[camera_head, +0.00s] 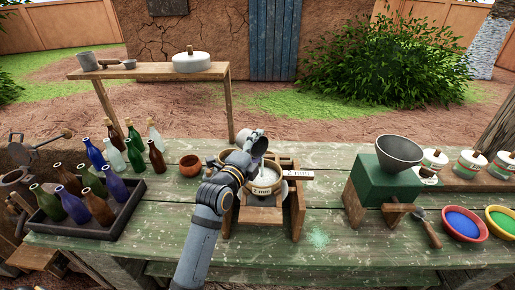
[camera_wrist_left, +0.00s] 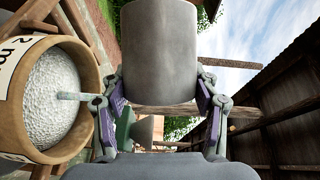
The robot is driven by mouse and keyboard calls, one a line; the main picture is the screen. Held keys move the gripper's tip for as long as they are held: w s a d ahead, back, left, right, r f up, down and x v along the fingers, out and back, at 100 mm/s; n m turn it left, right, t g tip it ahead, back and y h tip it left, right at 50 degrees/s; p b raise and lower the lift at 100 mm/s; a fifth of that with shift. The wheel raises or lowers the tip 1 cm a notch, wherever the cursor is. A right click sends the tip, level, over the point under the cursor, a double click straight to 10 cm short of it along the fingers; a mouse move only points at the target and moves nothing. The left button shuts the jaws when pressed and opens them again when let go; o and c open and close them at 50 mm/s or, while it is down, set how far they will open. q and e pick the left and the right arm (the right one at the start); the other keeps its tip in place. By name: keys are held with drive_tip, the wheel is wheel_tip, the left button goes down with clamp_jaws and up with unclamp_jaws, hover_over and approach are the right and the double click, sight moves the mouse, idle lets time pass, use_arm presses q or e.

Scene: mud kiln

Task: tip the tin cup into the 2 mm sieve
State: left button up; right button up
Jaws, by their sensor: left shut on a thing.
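My left gripper (camera_head: 248,152) is shut on the grey tin cup (camera_head: 257,138) and holds it tipped well over, above the sieve. In the left wrist view the cup (camera_wrist_left: 160,55) fills the upper middle, between the fingers of the gripper (camera_wrist_left: 163,100). The round 2 mm sieve (camera_head: 264,190) sits in a wooden stand below the cup, partly hidden by my arm. In the wrist view the sieve (camera_wrist_left: 92,75) holds white granules, and a short pale bar or stream shows over them; I cannot tell which. The cup's inside is hidden there. My right gripper is not in view.
A crate of bottles (camera_head: 66,234) and loose bottles stand to the left. A small clay pot (camera_head: 190,165) is near the stand (camera_head: 297,210). A green box with a funnel (camera_head: 399,152), a trowel (camera_head: 428,230) and bowls (camera_head: 462,223) stand to the right. Pale grains lie on the tabletop.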

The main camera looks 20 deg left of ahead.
use_arm(q)
drive_tip(key=shift+s+d+f+m+t+b, duration=0.15)
drive_tip(key=shift+f+m+t+b, duration=0.35)
drive_tip(key=shift+b, duration=0.8)
drive_tip(key=shift+d+r+m+b, duration=0.1)
drive_tip(key=shift+d+m+b, duration=0.1)
drive_tip(key=shift+m+b, duration=0.7)
drive_tip(key=shift+r, duration=0.2)
